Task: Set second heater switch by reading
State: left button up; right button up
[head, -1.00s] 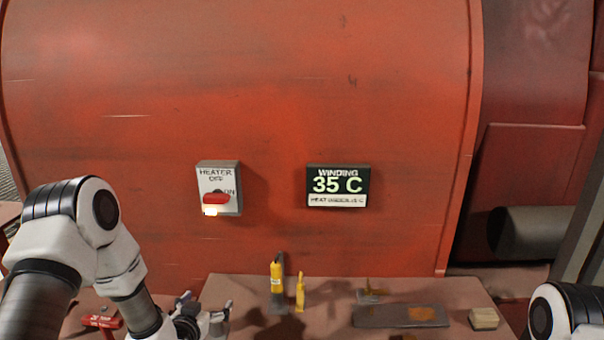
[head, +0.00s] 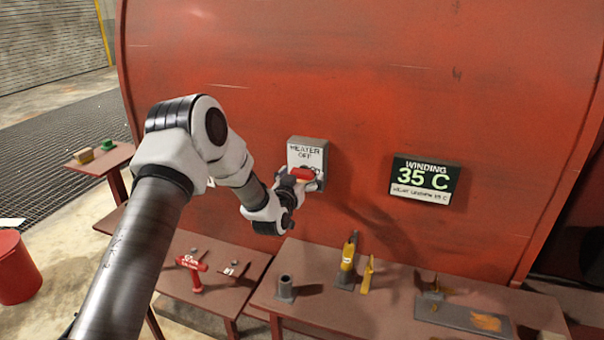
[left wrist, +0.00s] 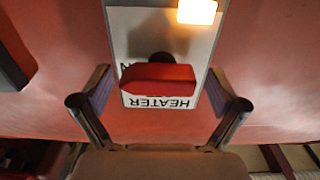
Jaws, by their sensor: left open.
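The heater switch (head: 307,154) is a light grey box on the red casing, labelled HEATER and OFF. Its red handle (head: 301,174) is partly hidden by my left gripper (head: 303,183). In the left wrist view the switch plate (left wrist: 130,35) is upside down, with a lit lamp (left wrist: 197,11) at the top. The red handle (left wrist: 158,77) lies crosswise between the open fingers of my left gripper (left wrist: 158,92), with gaps at both sides. The winding display (head: 424,181) reads 35 C; its small lower line seems to read heat under 15 C. My right gripper is out of view.
A bench (head: 345,316) below carries a grey post (head: 286,288), yellow-handled tools (head: 348,262) and a grey plate (head: 463,316). A lower table (head: 228,290) at left holds a red tool (head: 193,272). A red bucket (head: 15,267) stands at far left.

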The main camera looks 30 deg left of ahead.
pick_arm(q)
jog(key=shift+w+d, duration=0.1)
jog(key=shift+d, duration=0.05)
jog(key=c, duration=1.1)
jog(key=shift+c, duration=0.2)
jog(key=shift+f+n+b, duration=0.2)
jog(key=shift+n+b, duration=0.5)
jog(key=shift+b, duration=0.4)
jog(key=n+b, duration=0.6)
jog(key=b, duration=0.1)
jog(key=n+b, duration=0.7)
jog(key=shift+a+r+b, duration=0.15)
jog(key=shift+a+b, duration=0.05)
jog(key=shift+b, duration=0.1)
jog(key=n+b, duration=0.2)
jog(key=shift+r+n, duration=0.1)
jog(key=shift+n, duration=0.2)
jog(key=shift+r+n+b, duration=0.1)
jog(key=shift+n+b, duration=0.4)
jog(key=shift+b, duration=0.1)
